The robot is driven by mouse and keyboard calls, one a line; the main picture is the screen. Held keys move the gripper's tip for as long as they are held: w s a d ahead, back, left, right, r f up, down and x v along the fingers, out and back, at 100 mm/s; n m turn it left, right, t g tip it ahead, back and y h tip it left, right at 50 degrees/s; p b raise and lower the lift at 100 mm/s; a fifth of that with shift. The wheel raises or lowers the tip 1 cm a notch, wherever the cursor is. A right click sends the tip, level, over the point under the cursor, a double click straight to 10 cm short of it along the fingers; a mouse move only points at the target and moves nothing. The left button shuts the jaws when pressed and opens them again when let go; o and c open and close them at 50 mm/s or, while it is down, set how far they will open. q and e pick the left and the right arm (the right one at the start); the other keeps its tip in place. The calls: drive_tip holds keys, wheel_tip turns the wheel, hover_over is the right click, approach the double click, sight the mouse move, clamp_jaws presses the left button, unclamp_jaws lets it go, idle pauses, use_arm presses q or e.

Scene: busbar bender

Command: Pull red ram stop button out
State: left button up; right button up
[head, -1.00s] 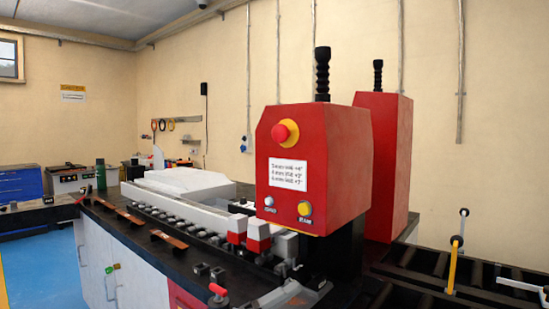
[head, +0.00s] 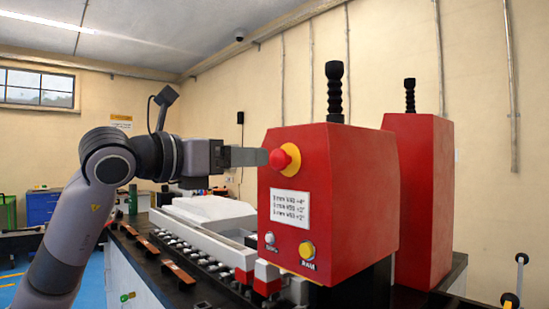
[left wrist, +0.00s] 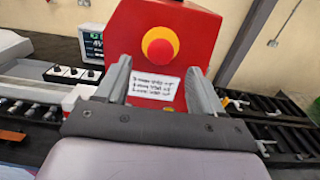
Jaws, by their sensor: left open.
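The red ram stop button (head: 279,159) sits on a yellow round base on the front of the red machine housing (head: 340,190). In the left wrist view the button (left wrist: 160,52) shows straight ahead, above the white label. My left gripper (head: 262,157) is level with the button in the head view, its fingertips close to it. In the left wrist view the gripper (left wrist: 160,82) is open, its fingers spread to either side of the housing front, with nothing between them. I cannot tell whether a finger touches the button. My right gripper is not in view.
Below the button are a white label (head: 290,208), a small pale knob (head: 269,238) and a yellow button (head: 306,250). A second red housing (head: 420,190) stands behind at right. The bench with copper bars (head: 180,274) lies below my left arm.

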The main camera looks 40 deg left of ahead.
sight(275, 158)
use_arm(q)
drive_tip(key=w+p, duration=0.1)
drive_tip(key=w, duration=0.2)
drive_tip(key=w+p, duration=0.1)
drive_tip(key=w, duration=0.1)
drive_tip(key=shift+d+r+p, duration=0.15)
drive_tip(key=shift+d+p, duration=0.15)
drive_tip(key=shift+w, duration=0.7)
drive_tip(key=shift+f, duration=0.2)
